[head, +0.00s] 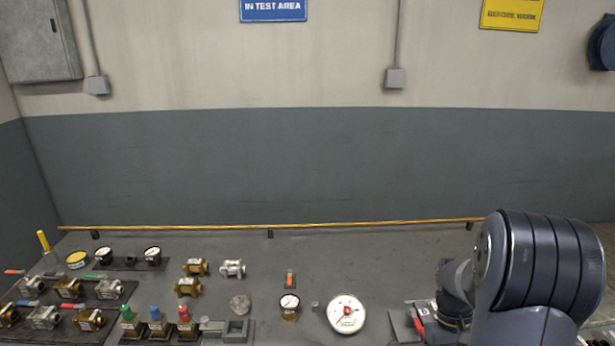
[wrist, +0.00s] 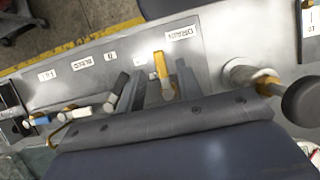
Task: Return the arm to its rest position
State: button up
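My arm (head: 540,265) is at the right of the head view, bent low over the bench, and its links hide my gripper there. In the wrist view my gripper (wrist: 158,88) shows as two grey fingers standing apart. An orange-yellow lever (wrist: 162,68) shows between them, near a label reading DRAIN. I see a gap on both sides of the lever and nothing clearly held. A dark blue body that looks like part of my own arm fills the bottom of the wrist view.
The grey bench (head: 200,250) carries several valves at left, a white dial gauge (head: 346,314) and a smaller gauge (head: 289,302). A yellow rail (head: 330,224) runs along its back edge. A dark round knob (wrist: 301,101) stands right of my gripper. The bench's back middle is clear.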

jog(key=shift+s+f, duration=0.25)
jog(key=shift+f, duration=0.25)
jog(key=shift+f+m, duration=0.1)
jog(key=shift+m, duration=0.2)
